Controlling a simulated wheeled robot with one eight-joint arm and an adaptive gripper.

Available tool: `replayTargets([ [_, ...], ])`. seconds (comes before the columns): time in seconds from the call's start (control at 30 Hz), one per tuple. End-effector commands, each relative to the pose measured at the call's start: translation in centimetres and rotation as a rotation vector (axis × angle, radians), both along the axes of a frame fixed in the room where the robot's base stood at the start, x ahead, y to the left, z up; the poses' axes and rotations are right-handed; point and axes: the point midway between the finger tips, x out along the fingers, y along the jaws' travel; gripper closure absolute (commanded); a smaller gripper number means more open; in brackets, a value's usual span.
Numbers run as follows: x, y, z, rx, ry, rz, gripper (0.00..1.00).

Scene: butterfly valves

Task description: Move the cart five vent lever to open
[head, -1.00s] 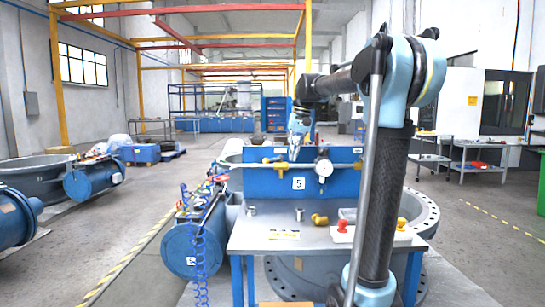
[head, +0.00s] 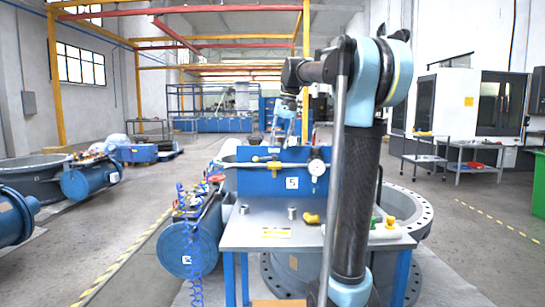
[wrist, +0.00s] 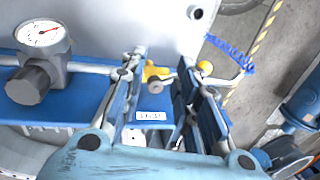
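The cart with number plate 5 (head: 292,183) stands in front of me, with a blue upright panel (head: 250,183). A pipe with a yellow-handled valve (head: 273,165) runs along the panel's top. In the wrist view the yellow handle (wrist: 153,73) shows between and beyond my fingers, near a small white label (wrist: 151,116); the label's text is too small to read. My gripper (wrist: 160,88) is open and empty, its two fingers well apart. In the head view my gripper (head: 283,125) hangs above and behind the pipe. I cannot tell the handle's exact angle.
A blue coiled hose (head: 195,245) hangs at the cart's left. Small fittings lie on the grey tabletop (head: 255,215).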

Motion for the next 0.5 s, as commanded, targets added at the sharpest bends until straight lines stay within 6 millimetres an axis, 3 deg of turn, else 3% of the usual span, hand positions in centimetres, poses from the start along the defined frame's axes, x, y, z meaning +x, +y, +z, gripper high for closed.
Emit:
replayTargets([
  [0.2, 0.1, -1.4, 3.8, 0.000, 0.000, -0.010, 0.71],
  [0.5, 0.1, -2.2, 6.2, 0.000, 0.001, -0.014, 0.71],
])
